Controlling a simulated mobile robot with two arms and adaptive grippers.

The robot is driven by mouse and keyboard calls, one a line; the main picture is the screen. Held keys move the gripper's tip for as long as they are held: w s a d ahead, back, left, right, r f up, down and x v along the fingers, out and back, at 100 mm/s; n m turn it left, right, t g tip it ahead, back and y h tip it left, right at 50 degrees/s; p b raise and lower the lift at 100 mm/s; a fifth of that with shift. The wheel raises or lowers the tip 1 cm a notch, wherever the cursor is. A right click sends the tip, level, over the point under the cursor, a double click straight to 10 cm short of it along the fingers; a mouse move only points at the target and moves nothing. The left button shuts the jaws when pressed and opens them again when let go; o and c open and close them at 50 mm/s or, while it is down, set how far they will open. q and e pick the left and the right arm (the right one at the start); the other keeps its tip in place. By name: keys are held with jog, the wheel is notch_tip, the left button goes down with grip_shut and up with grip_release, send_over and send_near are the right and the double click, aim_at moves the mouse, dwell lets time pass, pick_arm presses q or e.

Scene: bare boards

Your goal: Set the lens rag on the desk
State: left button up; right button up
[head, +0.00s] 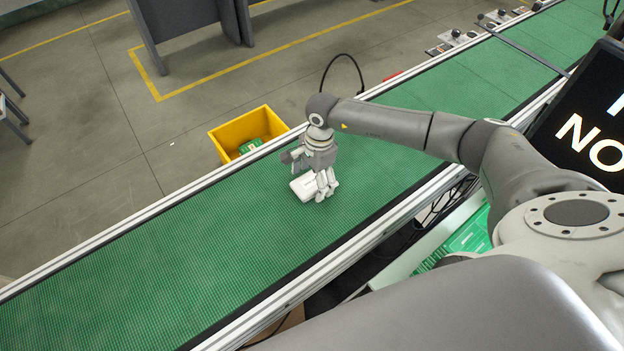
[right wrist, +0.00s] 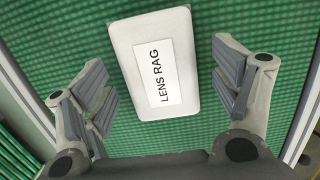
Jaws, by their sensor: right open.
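The lens rag (right wrist: 155,68) is a white, flat, rounded block with a "LENS RAG" label. It lies on the green belt surface (head: 170,255), and in the head view the lens rag (head: 302,190) is partly covered by my right gripper (head: 311,178). In the right wrist view my right gripper (right wrist: 165,92) is open, its fingers on either side of the lens rag. My left gripper is not in view. No separate desk can be made out.
A yellow bin (head: 228,141) with a green item inside stands beyond the belt's far rail. Control boxes (head: 453,38) sit along that rail at the upper right. A black sign (head: 590,120) stands at the right. The belt's lower left is clear.

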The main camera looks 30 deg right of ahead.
jog(key=c, duration=1.1)
